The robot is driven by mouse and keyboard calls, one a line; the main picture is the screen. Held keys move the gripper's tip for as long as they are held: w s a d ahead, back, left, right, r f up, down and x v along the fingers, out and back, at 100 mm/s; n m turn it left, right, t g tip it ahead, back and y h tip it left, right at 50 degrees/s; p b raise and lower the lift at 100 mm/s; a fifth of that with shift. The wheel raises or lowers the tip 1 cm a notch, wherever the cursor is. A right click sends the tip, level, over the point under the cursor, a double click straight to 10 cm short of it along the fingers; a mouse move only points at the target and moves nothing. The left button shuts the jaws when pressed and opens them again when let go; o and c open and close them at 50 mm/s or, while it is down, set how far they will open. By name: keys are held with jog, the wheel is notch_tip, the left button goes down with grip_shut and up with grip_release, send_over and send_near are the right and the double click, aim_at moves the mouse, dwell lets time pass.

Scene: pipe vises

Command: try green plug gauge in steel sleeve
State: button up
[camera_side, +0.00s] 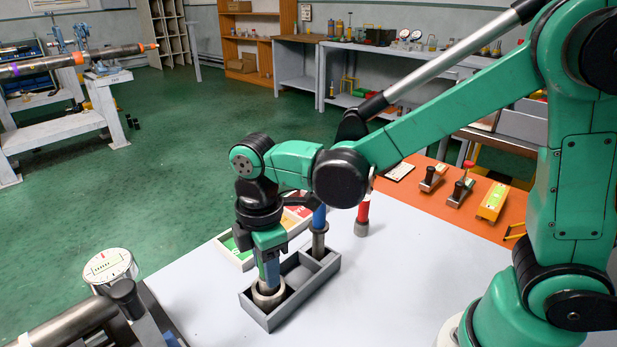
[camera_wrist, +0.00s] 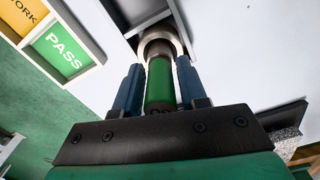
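The green plug gauge (camera_wrist: 160,85) stands between the two blue fingers of my gripper (camera_wrist: 158,78) in the wrist view. In the side view my gripper (camera_side: 267,280) points down directly over the sleeve (camera_side: 268,299), which stands in the near compartment of a grey tray (camera_side: 301,311). The fingers hide the green gauge there.
A blue gauge (camera_side: 319,217) stands at the tray's far end. A red gauge (camera_side: 363,211) stands on the table to its right. A sorting tray with coloured labels (camera_wrist: 62,50) lies behind. A round dial (camera_side: 110,267) and a clamped pipe are at front left.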

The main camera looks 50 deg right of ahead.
grip_shut()
jog(key=shift+r, duration=0.15)
jog(key=shift+r, duration=1.95)
